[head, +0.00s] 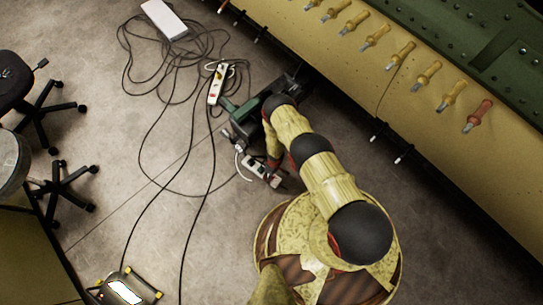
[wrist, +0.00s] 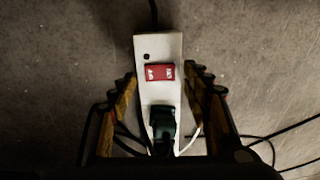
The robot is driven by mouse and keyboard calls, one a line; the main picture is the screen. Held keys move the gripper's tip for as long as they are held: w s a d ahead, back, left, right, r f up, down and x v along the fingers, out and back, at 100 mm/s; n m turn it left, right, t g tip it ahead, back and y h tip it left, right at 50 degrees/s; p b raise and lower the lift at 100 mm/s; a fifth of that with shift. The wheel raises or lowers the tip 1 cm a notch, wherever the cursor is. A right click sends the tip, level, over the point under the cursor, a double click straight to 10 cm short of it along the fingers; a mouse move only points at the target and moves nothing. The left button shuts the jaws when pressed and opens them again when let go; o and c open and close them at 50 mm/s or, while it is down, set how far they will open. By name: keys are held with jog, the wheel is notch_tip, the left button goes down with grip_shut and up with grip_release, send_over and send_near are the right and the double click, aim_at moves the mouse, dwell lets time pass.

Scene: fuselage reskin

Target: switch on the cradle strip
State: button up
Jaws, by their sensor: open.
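A white power strip (wrist: 146,94) lies on the floor between the fingers of my gripper (wrist: 160,82) in the wrist view. It has a red rocker switch (wrist: 160,73) with white marks near its far end, and a small dark hole beyond that. A dark plug (wrist: 163,124) sits in it at the near end. My gripper is open, one finger on each side of the strip; I cannot tell whether they touch it. I cannot tell the switch's position. In the head view this strip (head: 262,171) lies left of my base, partly hidden by my arm.
Another power strip (head: 215,86) lies farther up among tangled black cables. A white box (head: 164,19) lies at the top. A green and dark stand (head: 238,115) is beside my arm. A lit work lamp (head: 125,291) and wheeled chairs (head: 62,188) are left. The yellow fuselage panel (head: 440,135) borders the right.

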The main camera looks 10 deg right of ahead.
jog(key=c, duration=0.3)
jog(key=c, duration=0.8)
